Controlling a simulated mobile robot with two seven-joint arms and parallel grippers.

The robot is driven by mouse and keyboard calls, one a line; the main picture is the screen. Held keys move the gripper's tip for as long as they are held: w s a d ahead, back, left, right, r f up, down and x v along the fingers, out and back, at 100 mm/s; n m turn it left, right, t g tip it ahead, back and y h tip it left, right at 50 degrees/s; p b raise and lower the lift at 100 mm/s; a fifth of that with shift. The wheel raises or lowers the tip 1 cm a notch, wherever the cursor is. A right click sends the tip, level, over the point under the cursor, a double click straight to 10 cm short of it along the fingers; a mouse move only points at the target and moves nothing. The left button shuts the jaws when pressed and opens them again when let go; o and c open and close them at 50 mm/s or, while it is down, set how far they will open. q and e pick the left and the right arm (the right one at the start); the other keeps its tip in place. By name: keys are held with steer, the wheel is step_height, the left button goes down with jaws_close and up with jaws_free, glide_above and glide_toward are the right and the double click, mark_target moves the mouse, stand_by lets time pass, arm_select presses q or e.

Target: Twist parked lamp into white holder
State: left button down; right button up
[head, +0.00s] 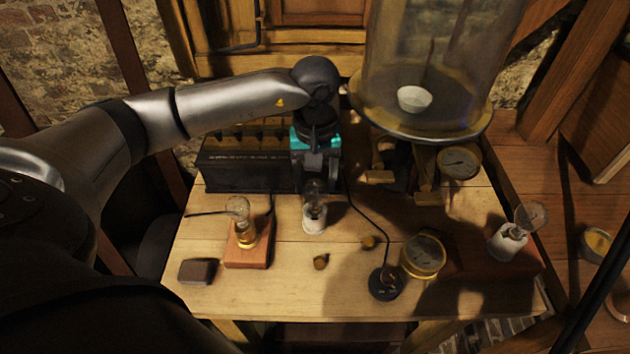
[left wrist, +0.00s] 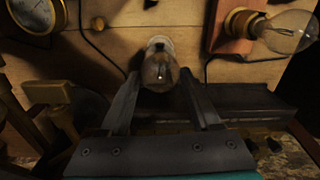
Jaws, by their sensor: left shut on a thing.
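My left gripper (head: 314,178) points down over the middle of the bench, shut on a clear glass lamp (head: 314,190). In the left wrist view the lamp (left wrist: 160,72) sits between the fingers of the left gripper (left wrist: 162,88). Directly below it is a white holder (head: 314,221), upright on the bench; its pale rim shows in the left wrist view (left wrist: 158,42). The lamp's base meets or is just above the holder; I cannot tell whether it is seated. My right gripper is not in view.
A second bulb (head: 238,207) stands in a brass socket on a red-brown block (head: 247,250) at left. A black battery box (head: 245,170) is behind. A gauge (head: 423,256) and glass bell jar (head: 440,60) also stand near.

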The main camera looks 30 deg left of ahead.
arm_select(q)
steer(key=m+b, duration=0.2)
steer(key=m, duration=0.2)
steer(key=shift+f, duration=0.2)
steer(key=shift+m+b, duration=0.45)
steer(key=shift+m, duration=0.05)
steer(key=shift+r, duration=0.1)
steer(key=shift+m+b, duration=0.6)
steer(key=shift+m, duration=0.3)
steer(key=m+b, duration=0.2)
steer(key=m, duration=0.1)
steer(key=shift+s+m+b, duration=0.1)
steer(key=shift+m+b, duration=0.2)
steer(key=shift+m, duration=0.5)
